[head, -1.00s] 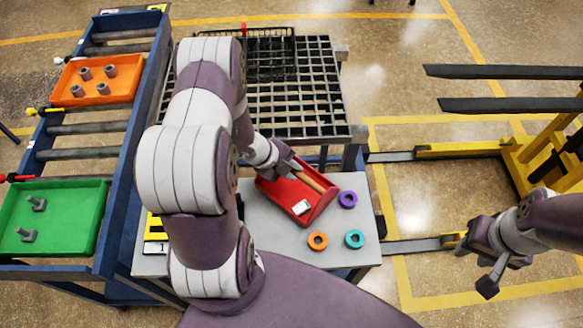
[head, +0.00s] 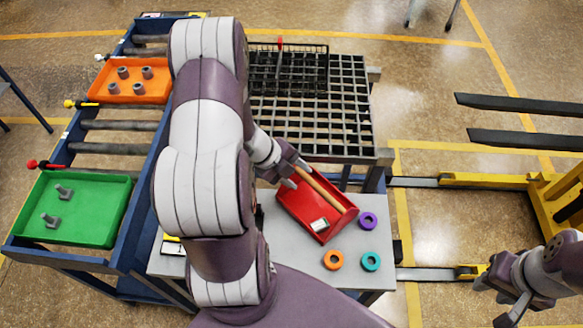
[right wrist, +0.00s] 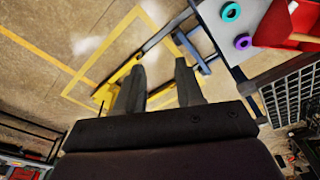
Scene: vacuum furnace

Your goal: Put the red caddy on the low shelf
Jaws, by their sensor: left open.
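The red caddy (head: 318,218) with a wooden bar handle (head: 322,192) stands on a grey surface (head: 285,252) in the head view. My left gripper (head: 300,175) is open at the far-left end of the handle, with its fingers apart. I cannot tell whether they touch it. The caddy's corner also shows at the upper right of the right wrist view (right wrist: 275,28). My right gripper (head: 500,305) is at the lower right, clear of the caddy; its fingers are apart and empty in the right wrist view (right wrist: 160,88). I cannot tell which surface is the low shelf.
Purple (head: 367,220), orange (head: 333,260) and teal (head: 371,261) rings lie right of and in front of the caddy. A black grid table (head: 325,125) stands behind. Left is a roller conveyor with orange (head: 152,92) and green (head: 100,225) trays. Yellow forklift parts (head: 560,200) are right.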

